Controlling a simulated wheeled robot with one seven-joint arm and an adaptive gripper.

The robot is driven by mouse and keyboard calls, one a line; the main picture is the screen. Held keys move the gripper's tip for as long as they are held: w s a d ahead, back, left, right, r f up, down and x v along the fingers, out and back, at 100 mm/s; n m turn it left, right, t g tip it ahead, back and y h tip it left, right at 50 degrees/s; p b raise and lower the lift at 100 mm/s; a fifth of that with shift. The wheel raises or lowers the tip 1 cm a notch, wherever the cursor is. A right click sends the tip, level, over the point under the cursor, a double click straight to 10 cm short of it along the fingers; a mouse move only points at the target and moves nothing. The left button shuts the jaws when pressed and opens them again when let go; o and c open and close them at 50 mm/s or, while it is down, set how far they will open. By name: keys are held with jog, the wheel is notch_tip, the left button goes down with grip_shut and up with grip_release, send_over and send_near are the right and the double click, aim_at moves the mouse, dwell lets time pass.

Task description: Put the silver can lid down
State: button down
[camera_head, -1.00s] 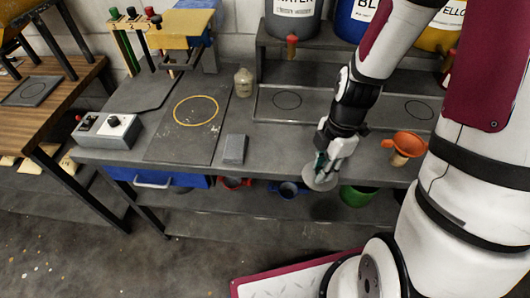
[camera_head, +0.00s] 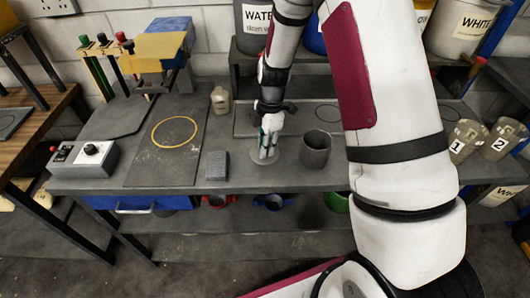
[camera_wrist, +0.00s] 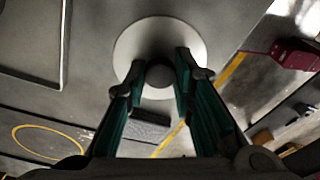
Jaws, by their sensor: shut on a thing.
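The silver can lid (camera_head: 258,161) is a flat, round, pale disc with a dark knob. My gripper (camera_head: 267,153) points down and is shut on the lid's knob. In the wrist view the lid (camera_wrist: 132,47) lies level beyond the fingertips (camera_wrist: 161,78), with the knob between them. The lid is over the grey bench top (camera_head: 290,183), near its front edge; I cannot tell whether it touches the surface. An open grey can (camera_head: 316,152) stands upright just right of the lid, apart from it.
A small grey block (camera_head: 217,166) sits left of the lid, with bare bench between. A dark board with a yellow ring (camera_head: 155,146) lies farther left. A pale bottle (camera_head: 220,100) stands behind. My arm covers the bench to the right.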

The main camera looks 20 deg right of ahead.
jog(key=shift+f+p, duration=0.35)
jog(key=shift+f, duration=1.3)
jog(key=shift+f, duration=0.1)
jog(key=c, duration=1.4)
grip_release()
jog(key=shift+o, duration=0.2)
